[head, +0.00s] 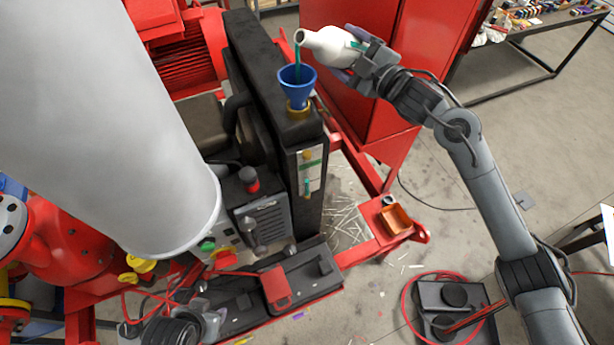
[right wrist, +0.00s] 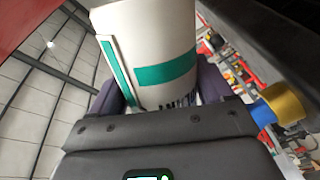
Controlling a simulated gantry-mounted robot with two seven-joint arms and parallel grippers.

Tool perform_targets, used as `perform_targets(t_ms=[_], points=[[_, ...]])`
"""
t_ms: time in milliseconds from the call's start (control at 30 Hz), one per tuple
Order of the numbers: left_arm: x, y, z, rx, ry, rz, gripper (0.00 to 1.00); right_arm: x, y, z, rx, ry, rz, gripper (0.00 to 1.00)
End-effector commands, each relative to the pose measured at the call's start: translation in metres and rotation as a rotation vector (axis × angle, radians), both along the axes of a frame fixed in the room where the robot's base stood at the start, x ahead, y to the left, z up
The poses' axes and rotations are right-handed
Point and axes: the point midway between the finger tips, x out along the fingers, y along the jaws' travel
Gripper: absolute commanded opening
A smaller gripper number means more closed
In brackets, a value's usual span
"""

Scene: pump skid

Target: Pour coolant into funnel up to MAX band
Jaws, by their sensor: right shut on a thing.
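My right gripper (head: 357,62) is shut on a white coolant bottle (head: 325,44), which is tipped with its mouth to the left. A teal stream (head: 297,58) runs from the mouth into the blue funnel (head: 297,80). The funnel stands upright in a brass neck (head: 298,108) on a black tank (head: 262,65). A sight gauge (head: 309,172) on the tank front shows teal low down and a green band higher up. In the right wrist view, the bottle (right wrist: 150,55) with its teal stripe fills the jaws. My left gripper's fingers are not visible.
A large pale cylinder (head: 120,110) covers the left side. A red cabinet (head: 375,85) stands behind the bottle. An orange tray (head: 396,219) sits on the red frame at right. Cables and a black device (head: 450,305) lie on the floor.

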Motion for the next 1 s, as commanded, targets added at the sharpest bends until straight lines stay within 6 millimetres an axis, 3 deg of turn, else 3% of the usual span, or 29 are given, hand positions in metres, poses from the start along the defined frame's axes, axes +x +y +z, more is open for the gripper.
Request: perform_targets(t_ms=[1000], points=[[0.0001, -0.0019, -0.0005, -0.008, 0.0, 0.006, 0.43, 0.0013, -0.0019, 0.0063, -0.032, -0.031, 0.0, 0.41]])
